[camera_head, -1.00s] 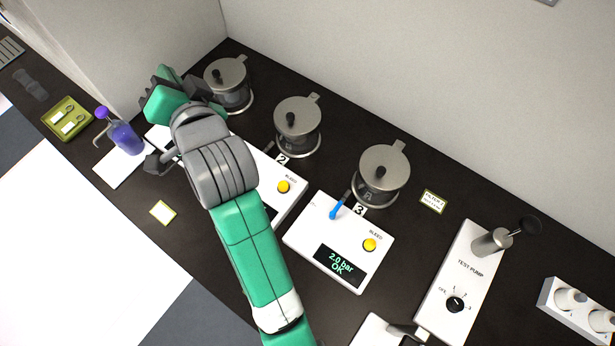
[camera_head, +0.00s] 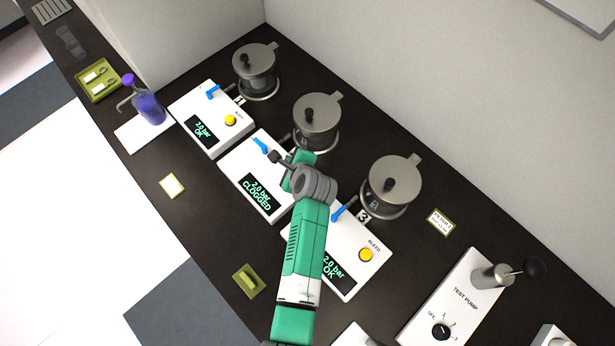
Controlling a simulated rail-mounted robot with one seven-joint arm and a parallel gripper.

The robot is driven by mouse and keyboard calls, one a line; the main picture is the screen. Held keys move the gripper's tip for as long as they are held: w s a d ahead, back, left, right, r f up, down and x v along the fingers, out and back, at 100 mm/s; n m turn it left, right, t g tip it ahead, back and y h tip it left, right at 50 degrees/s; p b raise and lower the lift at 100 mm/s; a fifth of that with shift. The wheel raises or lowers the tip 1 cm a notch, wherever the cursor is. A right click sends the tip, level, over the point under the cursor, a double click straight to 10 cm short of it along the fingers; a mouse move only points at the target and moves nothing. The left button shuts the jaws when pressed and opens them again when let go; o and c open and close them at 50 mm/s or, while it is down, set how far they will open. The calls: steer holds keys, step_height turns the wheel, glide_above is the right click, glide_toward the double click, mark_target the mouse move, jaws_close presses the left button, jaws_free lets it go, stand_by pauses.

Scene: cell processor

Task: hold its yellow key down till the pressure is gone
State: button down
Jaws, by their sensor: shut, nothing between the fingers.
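Three white units stand in a row, each with a display and a blue lever. The middle unit (camera_head: 232,166) reads "2.0 bar CLOGGED", and its blue lever (camera_head: 261,145) shows. Its yellow key is hidden behind my arm. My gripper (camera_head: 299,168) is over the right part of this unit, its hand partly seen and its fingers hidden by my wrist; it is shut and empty. I cannot tell whether it touches the key. The left unit's yellow key (camera_head: 230,120) and the right unit's yellow key (camera_head: 366,255) are in plain view. Both those displays read "2.0 bar OK".
Metal lidded pots (camera_head: 256,68), (camera_head: 317,120), (camera_head: 392,185) stand behind the units. A test pump (camera_head: 462,296) is at the right. A purple bottle (camera_head: 150,108) and a green tray (camera_head: 99,82) are at the left. A green block (camera_head: 248,281) lies in front.

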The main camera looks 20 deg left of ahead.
steer(key=shift+s+f, duration=0.15)
steer(key=shift+f, duration=0.15)
step_height(320, 180, down, 8)
steer(key=b, duration=0.8)
steer(key=shift+f, duration=0.35)
stand_by(1.4)
steer(key=shift+f+b, duration=0.4)
steer(key=shift+f, duration=0.05)
